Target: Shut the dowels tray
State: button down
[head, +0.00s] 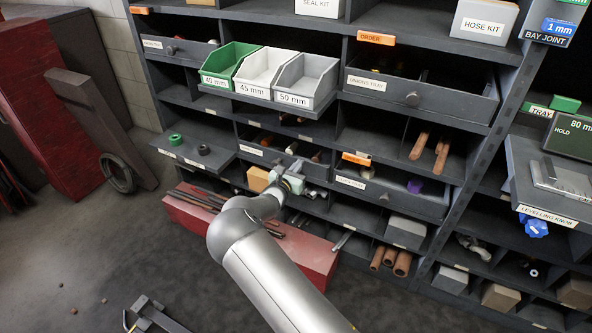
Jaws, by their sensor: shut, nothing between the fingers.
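No label that I can read says dowels, so I cannot tell for sure which tray is the dowels tray. A dark tray (243,147) in the middle bay stands partly out, with brownish pieces inside and a small unreadable label. My gripper (297,165) is shut and empty in front of this tray's right part. The arm and gripper hide some of the tray's front, and I cannot tell whether they touch it. Another pulled-out tray (418,207), with a purple item inside and a small label, sits to the right of my gripper.
A tray labelled unions (455,108) stands out at upper right. Green, white and grey bins (305,80) sit on a shelf above my gripper. A shelf with rings (213,160) juts out at left. A red box (310,252) lies below. Open floor is at lower left.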

jog(key=p+v, duration=0.4)
jog(key=v, duration=1)
jog(key=s+d+r+m+g+h+p, duration=0.2)
jog(key=s+d+r+m+g+p, duration=0.45)
jog(key=d+r+m, duration=0.4)
jog(key=s+d+r+m+g+h+p, duration=0.2)
jog(key=s+d+r+m+g+p, duration=0.4)
jog(key=d+r, duration=0.6)
jog(key=s+d+r+m+g+y+p, duration=0.1)
jog(key=s+r+m+y+p, duration=0.4)
jog(key=s+r, duration=0.5)
jog(key=s+d+r+m+g+y+p, duration=0.1)
jog(key=s+r+m+y+p, duration=0.5)
jog(key=s, duration=0.8)
notch_tip(320, 180, up, 5)
jog(key=m+g, duration=0.1)
jog(key=m, duration=0.2)
jog(key=shift+s+r+m+g, duration=0.15)
jog(key=shift+s+m+g, duration=0.2)
